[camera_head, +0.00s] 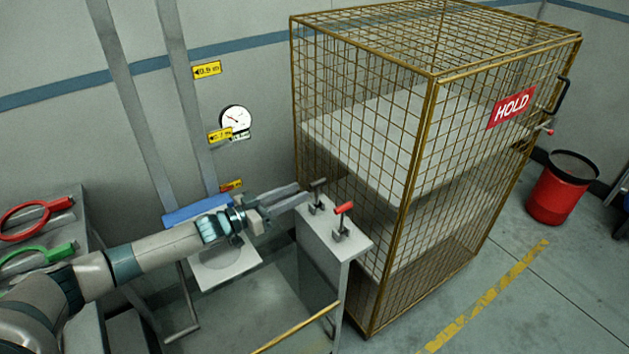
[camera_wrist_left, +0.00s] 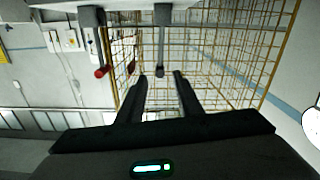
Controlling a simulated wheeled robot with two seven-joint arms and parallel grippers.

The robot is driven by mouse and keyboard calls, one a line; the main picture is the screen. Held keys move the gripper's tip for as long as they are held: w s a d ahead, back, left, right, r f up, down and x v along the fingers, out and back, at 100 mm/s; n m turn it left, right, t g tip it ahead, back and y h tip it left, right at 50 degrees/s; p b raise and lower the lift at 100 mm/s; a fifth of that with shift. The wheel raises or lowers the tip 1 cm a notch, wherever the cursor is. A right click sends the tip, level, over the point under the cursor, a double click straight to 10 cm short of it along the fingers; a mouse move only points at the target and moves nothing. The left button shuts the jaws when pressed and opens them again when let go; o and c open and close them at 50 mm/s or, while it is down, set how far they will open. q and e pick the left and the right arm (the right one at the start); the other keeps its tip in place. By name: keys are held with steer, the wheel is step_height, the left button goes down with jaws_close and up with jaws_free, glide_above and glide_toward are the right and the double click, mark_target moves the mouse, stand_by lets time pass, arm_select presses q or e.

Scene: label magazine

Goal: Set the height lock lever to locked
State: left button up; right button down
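Two small levers stand on top of a grey cabinet (camera_head: 325,238) beside the cage. One has a dark handle (camera_head: 318,186), the other a red handle (camera_head: 344,208). No readable label shows which is the height lock lever. My left gripper (camera_head: 300,193) is open beside the dark-handled lever. In the left wrist view, the dark lever (camera_wrist_left: 160,45) has its end between the tips of my open fingers (camera_wrist_left: 161,77), with gaps on both sides. The red-ended lever (camera_wrist_left: 101,71) is outside the fingers, to the left. My right gripper is not in view.
A wire cage (camera_head: 433,100) with a red HOLD sign (camera_head: 511,107) stands right behind the levers. Red (camera_head: 35,217) and green (camera_head: 38,255) handled tools lie at far left. A round gauge (camera_head: 236,119) is on the wall. A red bin (camera_head: 560,190) stands far right.

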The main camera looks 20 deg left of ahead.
mark_target(315, 182)
arm_select(q)
steer(key=p+x, duration=0.1)
steer(key=x, duration=0.6)
steer(key=shift+p, duration=0.3)
jaws_close()
